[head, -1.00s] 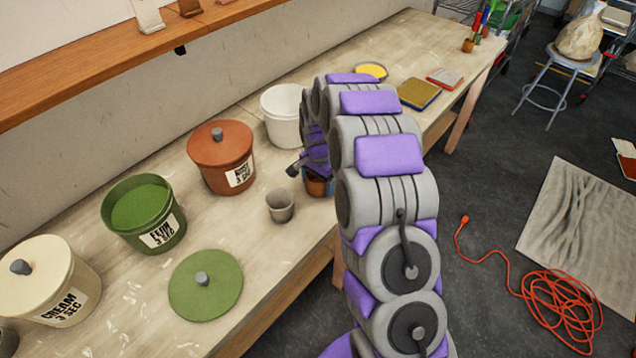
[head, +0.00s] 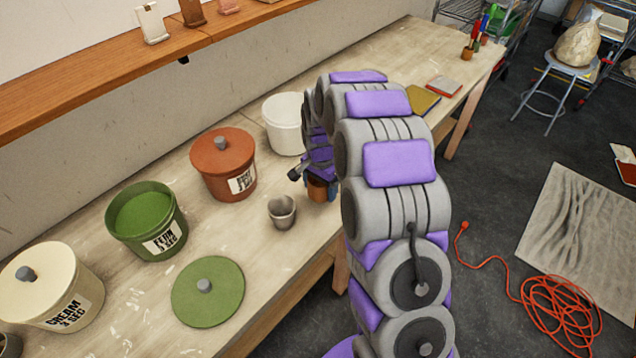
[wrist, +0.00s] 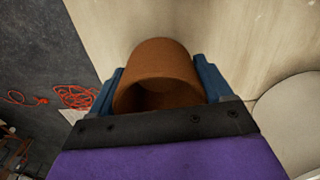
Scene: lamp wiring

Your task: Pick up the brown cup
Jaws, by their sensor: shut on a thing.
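The brown cup (head: 317,189) is at the front edge of the table, beside the grey cup and partly hidden by my arm. In the wrist view the brown cup (wrist: 160,75) sits between the two blue fingers of my gripper (wrist: 165,85), its open mouth facing the camera. My gripper (head: 320,183) is shut on the cup, one finger on each side. Whether the cup's base touches the table cannot be told.
A grey cup (head: 282,212) stands just left of my gripper. A white bucket (head: 284,128), a lidded rust bucket (head: 222,168), an open green bucket (head: 147,220) and a cream bucket (head: 55,288) line the table (head: 120,320). A green lid (head: 208,295) lies in front.

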